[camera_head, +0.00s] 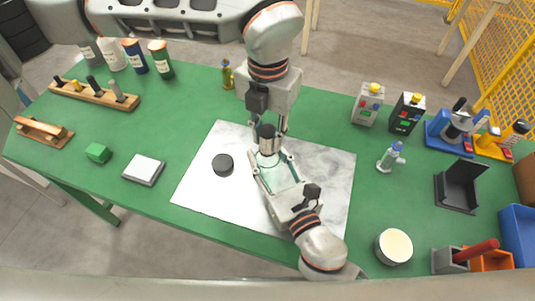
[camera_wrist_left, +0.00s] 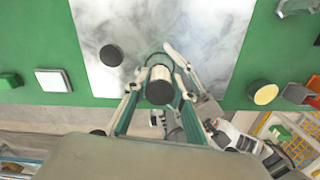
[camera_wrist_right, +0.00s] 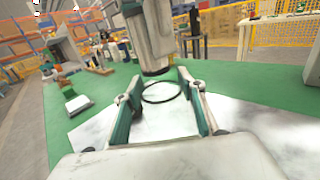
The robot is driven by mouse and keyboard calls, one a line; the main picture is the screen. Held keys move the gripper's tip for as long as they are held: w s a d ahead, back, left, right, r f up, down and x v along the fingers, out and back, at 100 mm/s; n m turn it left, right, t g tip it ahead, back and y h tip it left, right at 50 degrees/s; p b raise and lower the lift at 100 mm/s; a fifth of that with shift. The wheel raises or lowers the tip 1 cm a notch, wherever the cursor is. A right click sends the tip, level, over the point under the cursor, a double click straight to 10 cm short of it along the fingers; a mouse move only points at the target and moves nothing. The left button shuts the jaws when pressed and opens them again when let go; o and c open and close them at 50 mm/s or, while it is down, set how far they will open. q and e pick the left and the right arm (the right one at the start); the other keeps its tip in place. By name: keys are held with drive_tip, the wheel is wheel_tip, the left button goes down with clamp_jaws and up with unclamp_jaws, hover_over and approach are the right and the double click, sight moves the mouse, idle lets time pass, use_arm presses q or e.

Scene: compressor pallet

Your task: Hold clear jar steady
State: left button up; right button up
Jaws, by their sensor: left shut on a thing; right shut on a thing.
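The clear jar (camera_head: 268,159) stands on the white marbled mat (camera_head: 205,190) near its middle. In the right wrist view I see mostly its dark round rim (camera_wrist_right: 160,92); its wall is hard to make out. My right gripper (camera_head: 270,163), reaching in from the lower right, is shut around the jar from the side. In the right wrist view the cylinder's dark lower end (camera_wrist_right: 155,70) is just above the rim; contact cannot be told.
A black disc (camera_head: 222,164) lies on the mat left of the jar. A white-topped square block (camera_head: 144,169) and a green block (camera_head: 98,152) lie farther left. A cream-topped round tub (camera_head: 394,246) and small bottle (camera_head: 391,157) stand right. The mat's left part is mostly clear.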

sight(268, 130)
use_arm(q)
drive_tip(key=shift+f, duration=0.25)
use_arm(e)
drive_tip(key=shift+f, duration=0.1)
use_arm(q)
drive_tip(key=o, duration=1.1)
drive_tip(key=shift+c, duration=0.2)
drive_tip(key=shift+r, duration=0.1)
wheel_tip(268, 130, up, 12)
drive_tip(key=shift+f, duration=0.1)
use_arm(e)
drive_tip(key=o, duration=1.3)
drive_tip(key=shift+c, duration=0.2)
